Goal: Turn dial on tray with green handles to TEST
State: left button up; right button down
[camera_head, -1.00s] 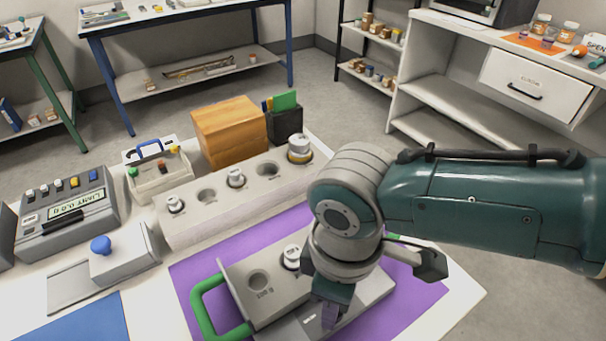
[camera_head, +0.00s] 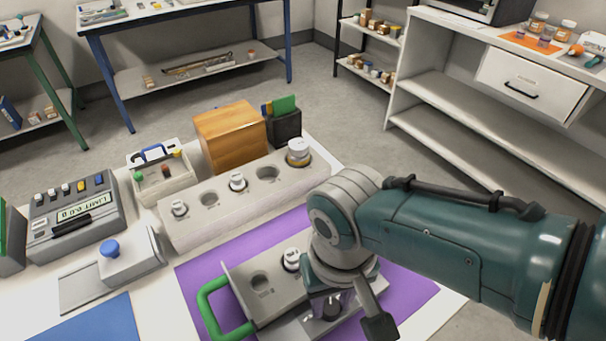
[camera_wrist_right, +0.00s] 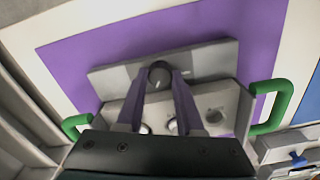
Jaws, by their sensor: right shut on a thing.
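The grey tray with green handles (camera_head: 240,290) lies on a purple mat (camera_head: 205,262). One green handle (camera_head: 209,312) shows at its left end; both handles show in the right wrist view (camera_wrist_right: 272,108). The dial (camera_wrist_right: 160,72) is a dark round knob on the tray's panel, with a pale mark on its face. My right gripper (camera_wrist_right: 160,80) is shut on the dial, a purple-grey finger on each side. In the head view the gripper (camera_head: 335,300) partly covers the dial. Any dial lettering is too small to read. My left gripper is out of view.
A white-capped weight (camera_head: 291,260) and an empty round hole (camera_head: 262,284) are on the tray. A long weight block (camera_head: 225,215) stands behind it. A grey box with a display (camera_head: 75,210) and a blue-knobbed device (camera_head: 125,262) stand left. A blue mat (camera_head: 100,325) lies front left.

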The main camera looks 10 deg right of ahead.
aim_at(331, 304)
jog(key=m, duration=0.4)
jog(key=shift+r+m, duration=0.1)
jog(key=shift+m, duration=0.2)
jog(key=shift+m+p, duration=0.4)
jog(key=shift+m, duration=1.1)
jog(key=shift+w, duration=0.1)
jog(key=c, duration=0.8)
grip_release()
notch_tip(331, 304, up, 10)
jog(key=p, duration=0.7)
